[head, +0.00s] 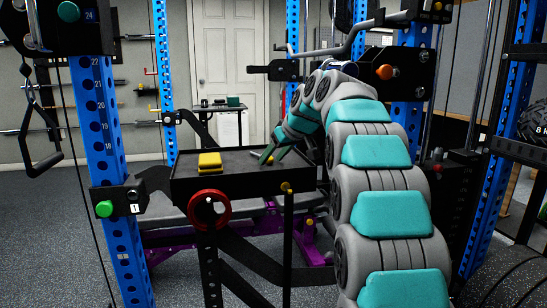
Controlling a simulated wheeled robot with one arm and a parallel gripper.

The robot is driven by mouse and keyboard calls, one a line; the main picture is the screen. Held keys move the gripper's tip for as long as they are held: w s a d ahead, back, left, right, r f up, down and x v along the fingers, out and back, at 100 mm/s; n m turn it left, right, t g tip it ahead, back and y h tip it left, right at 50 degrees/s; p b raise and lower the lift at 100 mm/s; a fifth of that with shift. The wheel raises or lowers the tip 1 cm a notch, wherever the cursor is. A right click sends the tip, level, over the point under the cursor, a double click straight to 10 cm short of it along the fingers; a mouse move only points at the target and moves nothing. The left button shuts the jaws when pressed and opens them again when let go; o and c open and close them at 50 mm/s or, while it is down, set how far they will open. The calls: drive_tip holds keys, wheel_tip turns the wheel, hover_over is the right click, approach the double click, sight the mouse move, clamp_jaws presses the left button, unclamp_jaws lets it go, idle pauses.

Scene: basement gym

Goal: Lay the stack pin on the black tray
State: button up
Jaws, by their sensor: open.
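The black tray (235,172) is the flat dark top of a stand in the middle of the head view. My gripper (267,157) is open, pointing down over the tray's right part. A thin pale sliver shows by its fingertips; I cannot tell whether it is a finger or the stack pin. I cannot identify the stack pin for sure. My arm hides what lies behind and to the right of the tray.
Blue rack uprights (100,145) stand left and right. A grey bench (160,218) on a purple frame is behind and below. Dark floor is open at left.

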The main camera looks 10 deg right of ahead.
drive_tip(key=shift+r, duration=0.1)
drive_tip(key=shift+s+r, duration=0.1)
drive_tip(key=shift+r, duration=0.1)
drive_tip(key=v, duration=1.1)
drive_tip(key=shift+s+d+r, duration=0.15)
drive_tip(key=shift+s+r, duration=0.05)
drive_tip(key=shift+r, duration=0.05)
drive_tip(key=s+a+f+m+g, duration=0.1)
drive_tip(key=s+a+f+g, duration=0.25)
drive_tip(key=s+f, duration=0.55)
drive_tip(key=s+a+f+m+g, duration=0.2)
drive_tip(key=s+a+f, duration=0.3)
drive_tip(key=s+f, duration=0.45)
drive_tip(key=s+f+g+h, duration=0.1)
drive_tip(key=s+f, duration=0.5)
drive_tip(key=s, duration=0.3)
drive_tip(key=s+f+m+g+h, duration=0.1)
drive_tip(key=s+f+g, duration=0.1)
drive_tip(key=s+f, duration=0.3)
drive_tip(key=s+d+f+g+h, duration=0.1)
drive_tip(key=s+f, duration=0.5)
drive_tip(key=s, duration=0.8)
drive_tip(key=shift+f, duration=0.3)
drive_tip(key=shift+c, duration=0.3)
